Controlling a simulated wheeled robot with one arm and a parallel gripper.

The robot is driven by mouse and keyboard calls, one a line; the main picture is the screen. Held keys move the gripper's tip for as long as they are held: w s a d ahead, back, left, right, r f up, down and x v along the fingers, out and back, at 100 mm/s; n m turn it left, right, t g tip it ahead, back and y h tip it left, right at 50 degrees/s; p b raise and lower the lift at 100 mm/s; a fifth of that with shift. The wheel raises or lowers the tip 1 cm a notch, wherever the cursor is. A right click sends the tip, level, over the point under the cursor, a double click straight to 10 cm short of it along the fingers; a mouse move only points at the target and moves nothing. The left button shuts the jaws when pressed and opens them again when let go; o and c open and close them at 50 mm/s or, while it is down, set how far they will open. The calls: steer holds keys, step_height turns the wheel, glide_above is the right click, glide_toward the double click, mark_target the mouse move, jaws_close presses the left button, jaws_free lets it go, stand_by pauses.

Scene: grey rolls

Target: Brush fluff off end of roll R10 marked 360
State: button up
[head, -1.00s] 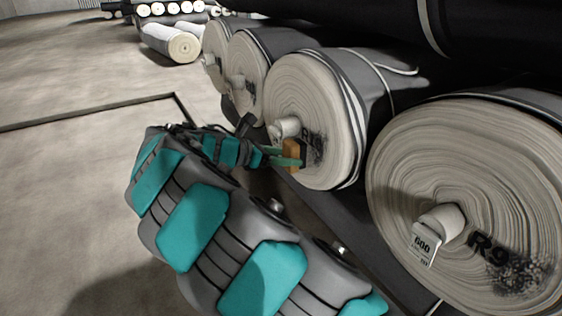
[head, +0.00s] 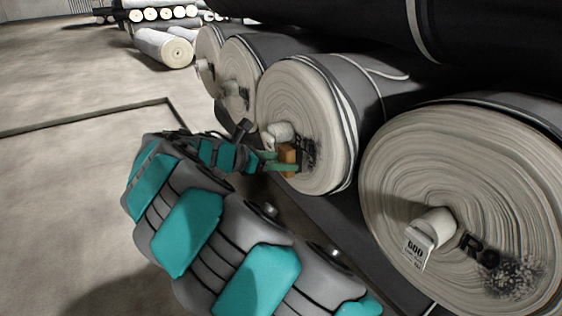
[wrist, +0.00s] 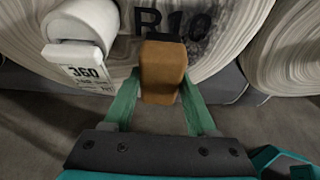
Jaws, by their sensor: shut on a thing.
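Roll R10 (head: 297,95) is the pale spiral-wound roll end in the middle of the head view, with its lettering (wrist: 172,22) readable in the wrist view. Its core (wrist: 80,22) carries a tag marked 360 (wrist: 90,74). Dark grey fluff (head: 312,150) shows on the roll end around the lettering, partly hidden by the brush. My gripper (wrist: 163,90) is shut on a brush with an orange-brown wooden block (wrist: 162,70). The brush (head: 287,158) is held at the lower part of the roll end, right of the core. I cannot tell if its bristles touch.
Roll R9 (head: 450,170), tagged 600 (head: 415,248), stands close on the right with dark fluff on its end. More rolls (head: 240,85) stand beyond R10, and a dark roll (head: 320,25) lies above. The floor (head: 60,190) at left is clear.

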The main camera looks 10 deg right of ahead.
steer(key=shift+w+d+p, duration=0.15)
steer(key=shift+d+p, duration=0.25)
steer(key=shift+d, duration=0.25)
